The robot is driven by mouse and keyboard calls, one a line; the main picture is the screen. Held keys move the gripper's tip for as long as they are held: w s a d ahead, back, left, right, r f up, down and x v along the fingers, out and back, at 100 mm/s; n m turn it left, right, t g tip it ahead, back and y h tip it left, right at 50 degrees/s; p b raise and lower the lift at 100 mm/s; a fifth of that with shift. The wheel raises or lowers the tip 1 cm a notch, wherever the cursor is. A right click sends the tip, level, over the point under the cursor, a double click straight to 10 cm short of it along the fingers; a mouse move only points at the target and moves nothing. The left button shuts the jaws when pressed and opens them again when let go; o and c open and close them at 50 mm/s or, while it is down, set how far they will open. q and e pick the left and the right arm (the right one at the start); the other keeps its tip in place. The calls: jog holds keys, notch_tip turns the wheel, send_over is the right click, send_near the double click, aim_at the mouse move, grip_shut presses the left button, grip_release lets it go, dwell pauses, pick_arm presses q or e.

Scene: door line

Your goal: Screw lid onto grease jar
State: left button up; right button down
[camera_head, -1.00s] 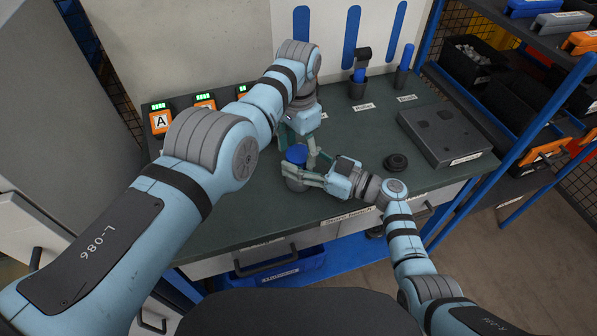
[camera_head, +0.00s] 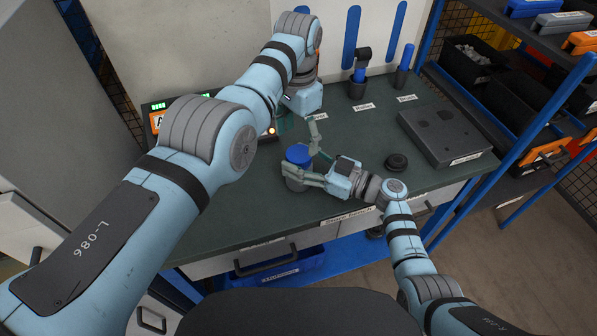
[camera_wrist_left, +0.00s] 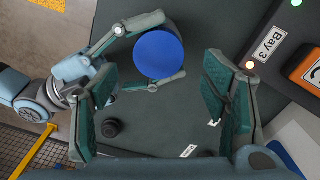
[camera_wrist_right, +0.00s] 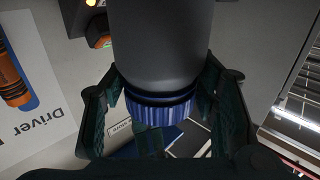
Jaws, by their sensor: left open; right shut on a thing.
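The grease jar (camera_head: 295,185) is a dark grey cylinder standing on the green bench top. Its blue lid (camera_head: 298,154) sits on top of it, and the lid's ribbed edge (camera_wrist_right: 160,112) shows against the grey body in the right wrist view. My right gripper (camera_head: 300,172) is shut on the jar's body from the right. My left gripper (camera_head: 301,136) is open and empty above and behind the lid. In the left wrist view the round lid top (camera_wrist_left: 159,55) lies beyond its spread fingers, clear of them.
A black round piece (camera_head: 396,162) and a grey case (camera_head: 446,135) lie to the right. A dark cup (camera_head: 357,89) with a blue-handled tool stands at the back. Lit charger units, partly behind my left arm, are at the back left. Bench front left is clear.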

aim_at(298, 153)
pick_arm(q)
jog(key=r, duration=0.1)
jog(key=w+r, duration=0.1)
jog(key=r, duration=0.1)
jog(key=shift+a, duration=0.1)
jog(key=shift+s+r+n, duration=0.25)
jog(key=shift+r+n, duration=0.3)
jog(key=shift+n, duration=0.45)
jog(key=shift+s+f+n, duration=0.35)
jog(key=shift+f+n, duration=0.1)
jog(key=shift+n, duration=0.35)
jog(key=shift+f+n, duration=0.1)
jog(key=shift+n, duration=0.3)
jog(key=shift+w, duration=0.1)
jog(key=shift+f, duration=4)
jog(key=shift+c, duration=0.6)
